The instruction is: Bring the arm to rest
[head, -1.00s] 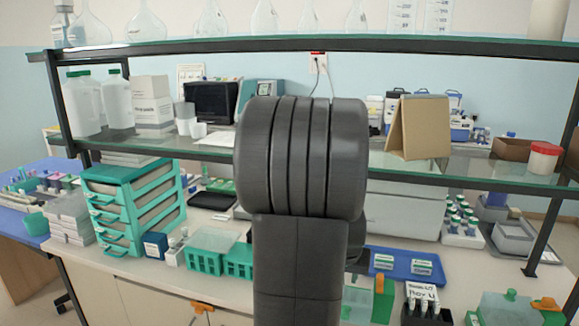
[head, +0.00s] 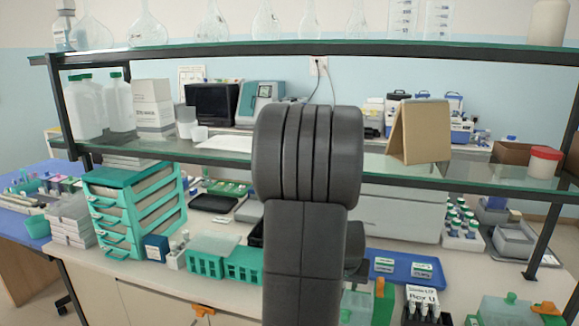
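My arm rises in the middle of the head view, a dark grey link topped by a thick ribbed joint. It stands in front of the bench (head: 235,295) and hides part of the shelf and the bench top behind it. My gripper is not in the head view, so I cannot see its fingers or whether it holds anything.
A glass shelf (head: 215,156) with a dark front rail crosses behind my arm. Teal drawers (head: 128,222), teal racks (head: 243,265), a blue tray (head: 403,268) and a tube rack (head: 427,302) crowd the bench on both sides.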

